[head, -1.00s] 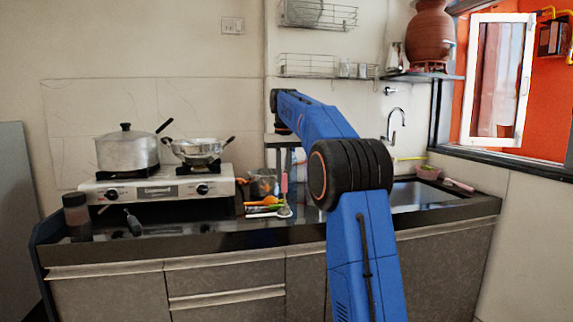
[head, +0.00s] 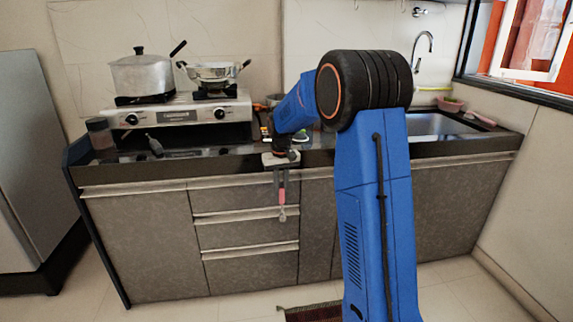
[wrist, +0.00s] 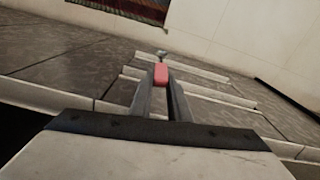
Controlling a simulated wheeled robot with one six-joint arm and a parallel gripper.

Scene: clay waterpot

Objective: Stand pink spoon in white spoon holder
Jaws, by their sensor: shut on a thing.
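My gripper (head: 281,182) points down in front of the drawers, below the counter's front edge. It is shut on the pink spoon (head: 282,198), which hangs downward with its pale bowl end lowest. In the wrist view, the pink spoon (wrist: 161,73) sits between the two fingers of my gripper (wrist: 161,80). I cannot make out the white spoon holder for sure. My arm covers part of the counter where small utensils lie.
The dark counter (head: 200,154) has its front edge just behind my gripper. A stove (head: 178,112) carries a lidded pot (head: 141,74) and a pan (head: 213,73). A sink (head: 437,124) lies to the right. Open floor lies before the drawers (head: 245,235).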

